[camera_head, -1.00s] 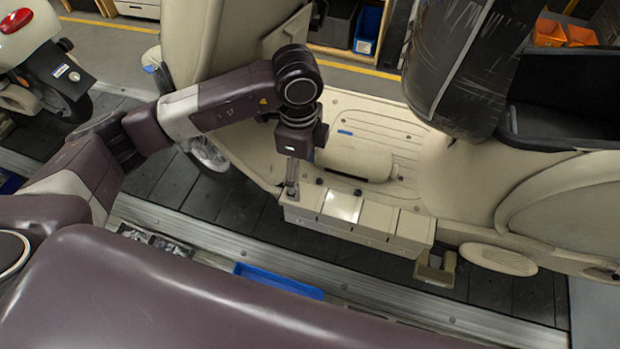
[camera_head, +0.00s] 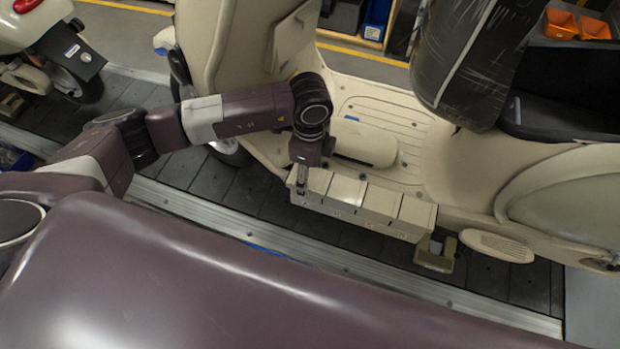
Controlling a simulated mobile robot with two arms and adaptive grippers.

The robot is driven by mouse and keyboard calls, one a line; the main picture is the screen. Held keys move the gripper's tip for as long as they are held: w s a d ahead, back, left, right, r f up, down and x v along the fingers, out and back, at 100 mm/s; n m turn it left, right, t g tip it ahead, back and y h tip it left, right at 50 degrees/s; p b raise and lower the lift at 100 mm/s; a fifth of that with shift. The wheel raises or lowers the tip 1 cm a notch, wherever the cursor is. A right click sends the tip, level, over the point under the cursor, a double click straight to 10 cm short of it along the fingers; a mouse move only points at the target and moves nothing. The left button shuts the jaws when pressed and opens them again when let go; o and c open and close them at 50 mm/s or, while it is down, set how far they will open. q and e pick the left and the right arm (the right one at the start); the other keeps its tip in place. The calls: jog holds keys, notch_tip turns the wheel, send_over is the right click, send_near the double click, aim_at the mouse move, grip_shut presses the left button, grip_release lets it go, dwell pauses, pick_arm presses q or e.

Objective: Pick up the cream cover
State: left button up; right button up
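A cream scooter (camera_head: 465,175) stands on the slat conveyor. A rounded cream cover-like piece (camera_head: 365,143) lies on its footboard. A long cream box-shaped part (camera_head: 378,203) with several sections runs along the near edge of the footboard. I cannot tell for sure which of these is the cream cover. My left gripper (camera_head: 301,186) points down at the left end of the long part, close to or touching it; its fingers are small and I cannot tell whether they are open. The rounded piece is just beyond my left wrist, partly hidden by it. My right gripper is out of view.
A black-wrapped seat part (camera_head: 468,60) rises at the upper right. A metal rail (camera_head: 330,262) borders the dark slats (camera_head: 250,205). Another scooter (camera_head: 50,50) stands at the upper left. Orange bins (camera_head: 577,24) are at the back right.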

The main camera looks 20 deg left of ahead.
pick_arm(q)
jog(key=c, duration=0.8)
jog(key=shift+c, duration=1.2)
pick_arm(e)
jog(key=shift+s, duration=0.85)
pick_arm(q)
jog(key=shift+r, duration=0.1)
jog(key=shift+r, duration=0.3)
notch_tip(320, 180, up, 9)
jog(key=b, duration=0.1)
jog(key=shift+r+b, duration=0.15)
jog(key=shift+b, duration=0.15)
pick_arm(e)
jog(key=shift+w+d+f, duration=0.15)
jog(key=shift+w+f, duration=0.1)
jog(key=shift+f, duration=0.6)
pick_arm(q)
jog(key=shift+r, duration=0.1)
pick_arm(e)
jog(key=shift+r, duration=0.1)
pick_arm(q)
notch_tip(320, 180, up, 7)
jog(key=p, duration=0.5)
send_over(310, 177)
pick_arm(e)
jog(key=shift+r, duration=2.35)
